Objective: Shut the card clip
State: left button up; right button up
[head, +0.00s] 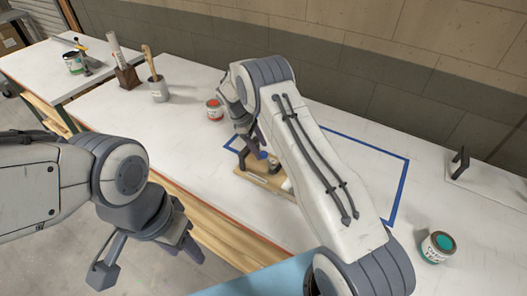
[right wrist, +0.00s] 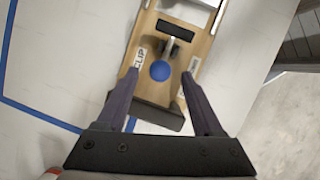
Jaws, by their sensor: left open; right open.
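The card clip (right wrist: 201,49) is a wooden board with a black crossbar (right wrist: 176,29), a short metal stem and a round blue knob (right wrist: 160,71). Small labels, one reading CLIP, flank the knob. In the head view the board (head: 257,184) lies on the table, partly hidden by my right arm. My right gripper (right wrist: 159,75) is open, its fingers on either side of the blue knob as seen from the wrist, with no visible contact. It also shows in the head view (head: 255,160). My left gripper (head: 147,263) is open and empty, off the table's front edge.
Blue tape (head: 399,190) outlines an area around the board. A white plate with black handle (head: 490,178) lies far right.

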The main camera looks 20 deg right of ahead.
aim_at(262, 152)
jog(key=shift+p+x, duration=0.5)
jog(key=shift+x, duration=1.5)
grip_shut()
